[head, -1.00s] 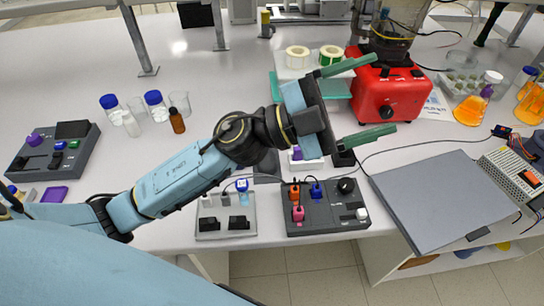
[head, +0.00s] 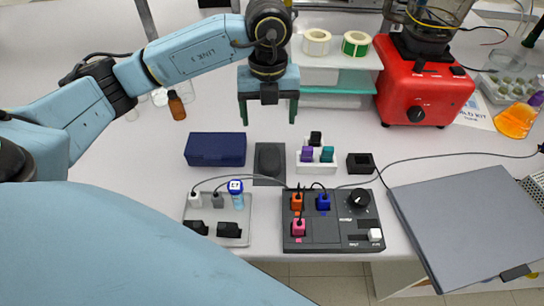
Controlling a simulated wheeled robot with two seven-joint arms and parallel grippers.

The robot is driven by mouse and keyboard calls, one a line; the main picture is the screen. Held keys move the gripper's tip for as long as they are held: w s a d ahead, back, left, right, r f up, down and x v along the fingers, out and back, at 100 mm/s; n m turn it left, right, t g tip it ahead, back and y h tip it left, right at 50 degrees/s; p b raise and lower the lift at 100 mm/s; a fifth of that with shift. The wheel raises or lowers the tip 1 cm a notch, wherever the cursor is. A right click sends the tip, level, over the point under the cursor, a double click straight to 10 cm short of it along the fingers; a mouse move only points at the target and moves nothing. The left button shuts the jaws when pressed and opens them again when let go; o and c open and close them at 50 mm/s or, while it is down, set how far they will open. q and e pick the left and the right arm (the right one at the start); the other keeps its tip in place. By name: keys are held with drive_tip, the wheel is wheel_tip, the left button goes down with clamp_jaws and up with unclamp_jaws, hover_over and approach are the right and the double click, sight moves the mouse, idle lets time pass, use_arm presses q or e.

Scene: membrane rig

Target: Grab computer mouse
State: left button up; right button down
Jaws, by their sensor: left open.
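The dark grey computer mouse (head: 269,159) lies on a dark pad (head: 267,181) in the middle of the table in the head view. My left gripper (head: 268,115) is open, with its two green fingers apart and pointing down the picture. Nothing is between the fingers. It appears just beyond the mouse in the picture, in line with it and not touching it. My right gripper is not in view.
A dark blue case (head: 216,148) lies left of the mouse. A white holder with several coloured blocks (head: 304,162) and a small black box (head: 360,163) are to its right. A grey control panel (head: 333,239) and a metal plate (head: 246,208) are in front.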

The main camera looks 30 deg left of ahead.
use_arm(q)
hover_over(270, 153)
drive_tip(key=f, duration=0.6)
drive_tip(key=shift+w+a+f, duration=0.2)
drive_tip(key=shift+w+a, duration=0.05)
drive_tip(key=shift+a, duration=0.05)
drive_tip(key=f, duration=0.4)
drive_tip(key=shift+s+d+f, duration=0.1)
drive_tip(key=shift+s+d, duration=0.25)
drive_tip(key=shift+f, duration=0.55)
drive_tip(key=c, duration=1.1)
